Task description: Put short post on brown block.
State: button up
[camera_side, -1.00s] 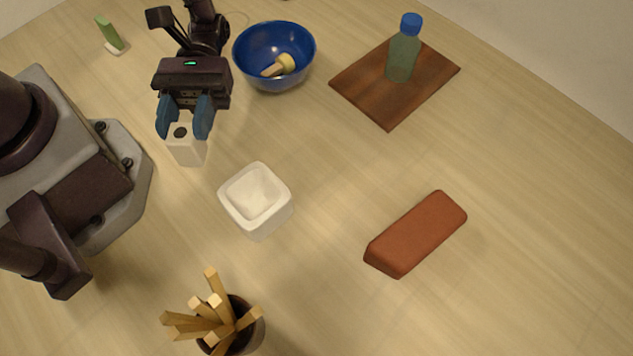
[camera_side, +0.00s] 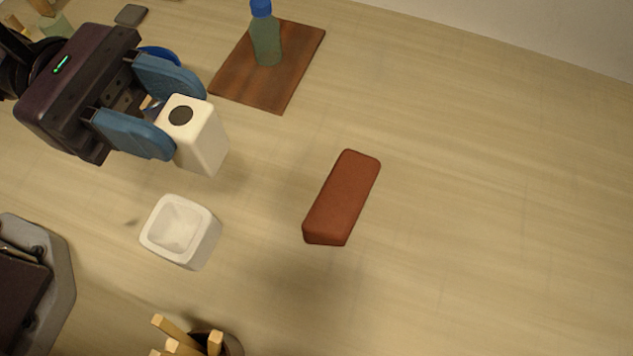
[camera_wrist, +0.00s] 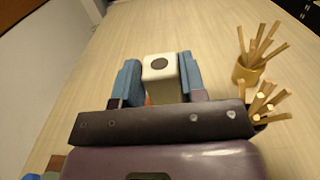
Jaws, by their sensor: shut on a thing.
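The short post is a white square post (camera_side: 206,138) with a dark round spot on its top. My gripper (camera_side: 187,122) is shut on it, with a blue finger on each side. The post is held above the table, slightly tilted in the side view. The brown block (camera_side: 342,197) is a reddish-brown bar lying flat on the table to the right of the post, apart from it. In the wrist view the post (camera_wrist: 161,80) stands between the fingers of my gripper (camera_wrist: 160,76); the block is mostly hidden there.
A white square dish (camera_side: 207,245) stands below the post in the side view. A dark cup of wooden sticks (camera_side: 232,345) is at the bottom edge. A bottle (camera_side: 266,42) stands on a wooden board (camera_side: 232,82) at the back. The table right of the block is clear.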

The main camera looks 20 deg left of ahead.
notch_tip(320, 180, down, 4)
send_over(332, 188)
notch_tip(332, 188, down, 10)
jog(key=shift+s+f, duration=0.15)
jog(key=shift+f, duration=1.65)
jog(key=o, duration=1)
jog(key=shift+f, duration=0.1)
jog(key=shift+c, duration=0.2)
